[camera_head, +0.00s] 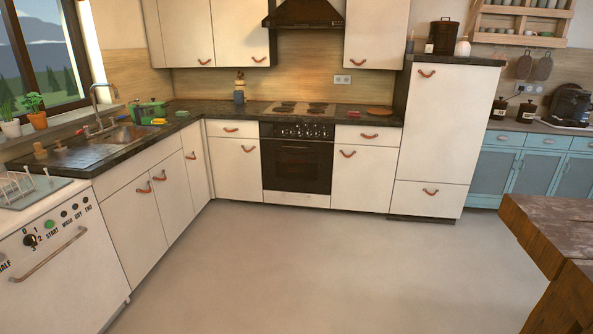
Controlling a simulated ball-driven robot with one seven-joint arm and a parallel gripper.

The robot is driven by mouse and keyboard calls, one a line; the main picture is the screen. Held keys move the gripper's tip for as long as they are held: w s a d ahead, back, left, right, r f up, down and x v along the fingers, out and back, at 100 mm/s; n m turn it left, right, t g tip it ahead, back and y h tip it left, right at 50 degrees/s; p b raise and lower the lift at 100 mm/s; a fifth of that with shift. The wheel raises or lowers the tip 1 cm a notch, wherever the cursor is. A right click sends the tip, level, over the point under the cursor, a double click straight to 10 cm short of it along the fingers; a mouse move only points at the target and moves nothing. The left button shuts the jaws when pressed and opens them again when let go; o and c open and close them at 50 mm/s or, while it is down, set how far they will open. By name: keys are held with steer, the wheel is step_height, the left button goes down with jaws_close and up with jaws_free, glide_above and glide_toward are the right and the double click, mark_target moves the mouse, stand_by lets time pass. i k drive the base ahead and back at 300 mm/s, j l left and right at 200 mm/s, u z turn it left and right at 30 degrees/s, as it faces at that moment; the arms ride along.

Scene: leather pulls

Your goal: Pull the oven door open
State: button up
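The oven door (296,168) is dark, set in the back row of cabinets below a black panel of knobs (297,130). It looks shut, flush with the cabinet fronts. A thin handle (296,144) seems to run across its top, but it is small and dark here. A hob (301,108) lies above it and a white drawer front (296,199) below. My gripper is not in view, so its state and its distance from the oven are not shown.
Open floor (300,270) lies in front of the oven. A dishwasher (50,260) and sink counter (75,153) run along the left. A wooden table (560,225) juts in at the right. A tall white cabinet (437,130) stands right of the oven.

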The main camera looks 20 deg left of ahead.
mark_target(322, 184)
steer(key=i+u, duration=0.1)
steer(key=u, duration=0.4)
steer(key=i, duration=4.3)
steer(key=i+j+z, duration=0.15)
steer(key=i, duration=1.3)
steer(key=z, duration=0.05)
